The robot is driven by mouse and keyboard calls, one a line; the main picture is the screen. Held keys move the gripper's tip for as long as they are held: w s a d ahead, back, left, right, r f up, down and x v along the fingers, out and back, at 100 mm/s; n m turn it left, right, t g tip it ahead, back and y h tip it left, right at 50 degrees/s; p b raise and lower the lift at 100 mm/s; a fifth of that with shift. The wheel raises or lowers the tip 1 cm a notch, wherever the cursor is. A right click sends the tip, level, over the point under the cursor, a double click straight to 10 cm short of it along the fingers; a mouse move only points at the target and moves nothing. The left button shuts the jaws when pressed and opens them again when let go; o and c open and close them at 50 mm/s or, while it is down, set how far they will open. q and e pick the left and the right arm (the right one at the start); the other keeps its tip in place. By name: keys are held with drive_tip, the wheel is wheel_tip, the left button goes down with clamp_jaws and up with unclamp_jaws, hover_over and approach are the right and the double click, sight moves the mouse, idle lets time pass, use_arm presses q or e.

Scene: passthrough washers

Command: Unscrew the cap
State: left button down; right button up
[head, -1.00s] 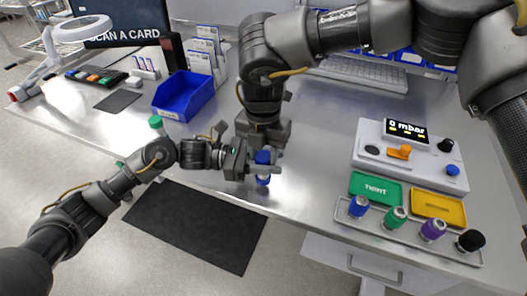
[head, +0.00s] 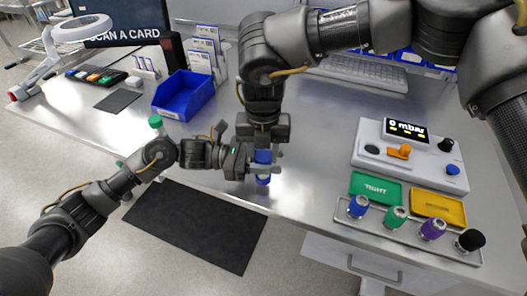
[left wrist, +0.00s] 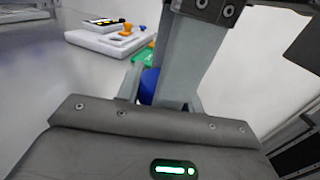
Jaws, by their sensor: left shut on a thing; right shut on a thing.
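My left gripper (head: 262,170) comes in from the left and is shut on the container's body (head: 263,180). The fingers hide part of the cap and body. In the left wrist view, a blue part of the container (left wrist: 149,84) shows behind the left gripper's fingers (left wrist: 165,95).
A rack (head: 405,235) at the front right holds several capped containers. Behind it are a green tray (head: 376,195), a yellow tray (head: 438,213) and a pressure device (head: 372,135) reading 0 mbar. A blue bin (head: 183,95) and a green-capped item (head: 156,122) stand left.

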idle(0.6)
drive_tip(key=o, duration=1.1)
